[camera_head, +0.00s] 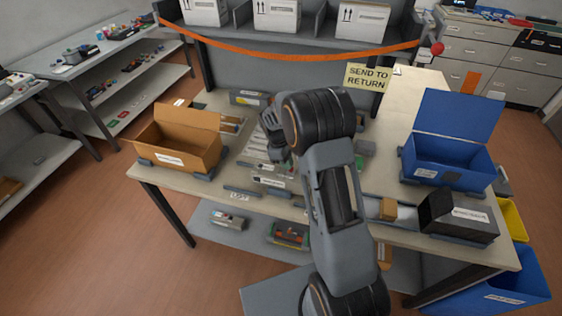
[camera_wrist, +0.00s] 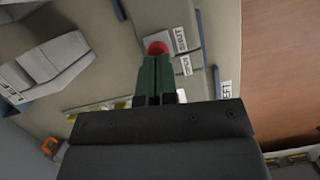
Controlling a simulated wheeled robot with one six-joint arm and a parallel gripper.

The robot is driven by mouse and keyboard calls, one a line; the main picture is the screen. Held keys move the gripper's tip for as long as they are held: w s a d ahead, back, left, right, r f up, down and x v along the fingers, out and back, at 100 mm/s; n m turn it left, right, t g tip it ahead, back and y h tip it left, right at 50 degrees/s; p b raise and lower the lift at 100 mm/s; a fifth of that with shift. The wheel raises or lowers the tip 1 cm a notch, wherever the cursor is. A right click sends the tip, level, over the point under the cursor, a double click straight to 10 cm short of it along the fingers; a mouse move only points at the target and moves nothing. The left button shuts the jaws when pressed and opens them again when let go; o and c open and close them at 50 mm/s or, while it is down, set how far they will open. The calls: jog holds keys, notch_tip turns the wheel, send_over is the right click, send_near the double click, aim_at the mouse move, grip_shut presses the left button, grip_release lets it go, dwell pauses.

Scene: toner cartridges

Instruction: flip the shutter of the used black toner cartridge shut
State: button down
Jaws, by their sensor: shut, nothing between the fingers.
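My gripper (camera_wrist: 156,68) shows in the wrist view as two green fingers pressed together, with nothing between them. A small red round part (camera_wrist: 157,47) lies right at the fingertips; whether they touch it I cannot tell. It sits by a grey-beige surface with white labels (camera_wrist: 180,39). In the head view my gripper (camera_head: 287,162) is low over the middle of the bench, partly hidden by my arm. I cannot clearly make out the black toner cartridge or its shutter; my arm and fingers cover much of that spot.
An open cardboard box (camera_head: 176,150) stands left on the bench (camera_head: 150,178). A blue bin with raised lid (camera_head: 448,175) and a black box (camera_head: 455,217) stand right. A "SEND TO RETURN" sign (camera_head: 368,77) is behind. An orange strap (camera_head: 290,56) hangs across the shelf.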

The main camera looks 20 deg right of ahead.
jog(key=w+a+r, duration=0.2)
jog(key=w+a, duration=0.1)
jog(key=shift+w+a, duration=0.15)
jog(key=shift+v, duration=4.4)
jog(key=s+r+m+t+y, duration=0.1)
jog(key=s+r+m+t, duration=0.2)
jog(key=s, duration=0.9)
jog(key=s+r+m+t+y, duration=0.1)
jog(key=s+r+m+t, duration=0.3)
jog(key=s, duration=0.8)
jog(key=shift+s+d+r+m+b, duration=0.2)
jog(key=shift+s+r+m+b, duration=0.15)
jog(key=shift+m, duration=0.85)
